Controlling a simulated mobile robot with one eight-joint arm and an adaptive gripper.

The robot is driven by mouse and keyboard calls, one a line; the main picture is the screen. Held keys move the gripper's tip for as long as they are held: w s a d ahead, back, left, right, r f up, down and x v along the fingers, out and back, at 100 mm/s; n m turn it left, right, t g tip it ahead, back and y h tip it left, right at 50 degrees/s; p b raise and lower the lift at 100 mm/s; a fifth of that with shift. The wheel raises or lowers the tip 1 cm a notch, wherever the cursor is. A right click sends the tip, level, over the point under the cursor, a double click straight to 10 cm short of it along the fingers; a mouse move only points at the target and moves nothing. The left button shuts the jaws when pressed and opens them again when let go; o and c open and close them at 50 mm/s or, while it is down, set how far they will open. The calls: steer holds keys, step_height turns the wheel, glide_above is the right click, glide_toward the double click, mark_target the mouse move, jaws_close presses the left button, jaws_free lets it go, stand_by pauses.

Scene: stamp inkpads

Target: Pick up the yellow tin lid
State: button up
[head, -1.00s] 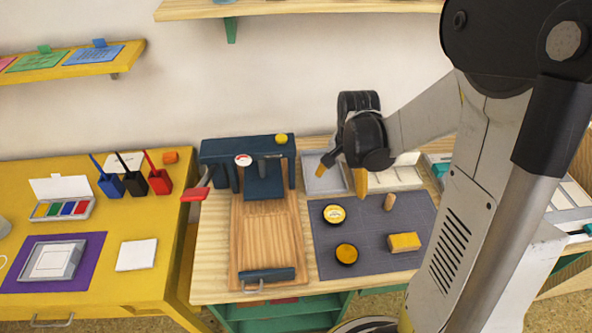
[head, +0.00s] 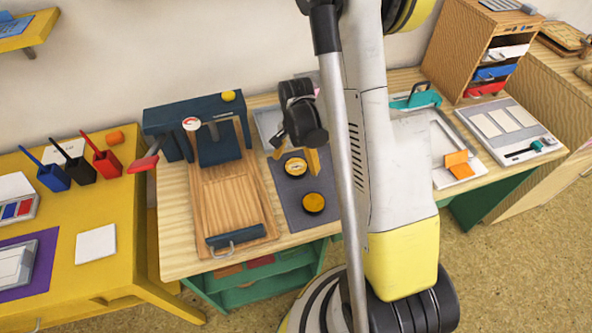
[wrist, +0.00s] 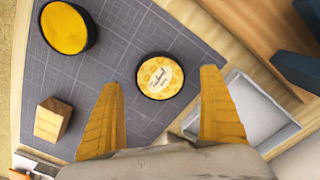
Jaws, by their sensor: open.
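A round lid with a yellow and white printed label and dark rim lies on the grey mat; it shows in the head view (head: 295,169) and in the wrist view (wrist: 160,77). A plain yellow round pad in a black tin lies nearby, in the head view (head: 314,203) and in the wrist view (wrist: 68,28). My gripper (head: 296,159) is open and empty near the labelled lid, partly overlapping it in the head view. In the wrist view its yellow fingers (wrist: 161,80) frame the lid left and right. Its height above the lid is unclear.
A wooden block (wrist: 52,121) stands on the mat (wrist: 110,45). A grey tray (wrist: 255,108) lies beside the mat. A dark blue press (head: 218,143) with a wooden board (head: 228,195) stands to the left. My arm hides the mat's right part in the head view.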

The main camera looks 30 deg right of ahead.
step_height(320, 180, down, 2)
steer(key=shift+r, duration=0.1)
steer(key=c, duration=1.1)
steer(key=shift+o, duration=0.2)
